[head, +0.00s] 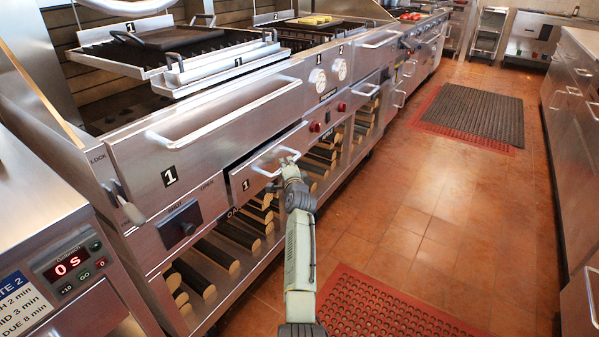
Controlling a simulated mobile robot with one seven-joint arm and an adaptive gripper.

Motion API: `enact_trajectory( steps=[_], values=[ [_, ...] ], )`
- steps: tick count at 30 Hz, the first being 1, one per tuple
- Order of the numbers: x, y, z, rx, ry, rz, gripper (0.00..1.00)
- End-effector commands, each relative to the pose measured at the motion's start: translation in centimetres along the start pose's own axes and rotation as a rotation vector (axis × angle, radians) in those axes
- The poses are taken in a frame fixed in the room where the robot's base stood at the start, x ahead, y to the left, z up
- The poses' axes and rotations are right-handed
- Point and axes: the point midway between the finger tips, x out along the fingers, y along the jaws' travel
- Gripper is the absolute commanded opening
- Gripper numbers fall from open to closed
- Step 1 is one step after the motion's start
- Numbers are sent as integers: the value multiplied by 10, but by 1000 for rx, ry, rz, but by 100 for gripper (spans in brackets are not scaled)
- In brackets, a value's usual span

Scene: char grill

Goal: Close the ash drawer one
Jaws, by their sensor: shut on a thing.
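Ash drawer one (243,174) is a steel drawer front marked with a small black "1", low in the grill's front under the large upper panel. A dark gap shows along its top and left edges, so it appears to stand a little out from the grill. Its bar handle (266,171) runs across the front. My gripper (289,160) is at the right part of this handle and is shut on it. The arm reaches up from the bottom of the view, and the fingertips are small and partly hidden against the handle.
A larger panel (215,128) marked "1", with a long handle, is above the drawer. Logs (235,236) lie on the shelf below.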

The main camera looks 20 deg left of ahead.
Motion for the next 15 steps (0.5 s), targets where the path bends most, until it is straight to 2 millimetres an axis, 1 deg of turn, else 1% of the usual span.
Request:
enact_trajectory(
  steps=[2,6,15],
  values=[
    [5,-1,6,3,-2,1,0],
    [10,-2,9,3,0,1,0],
    [13,-4,12,2,0,-1,0]
  ],
)
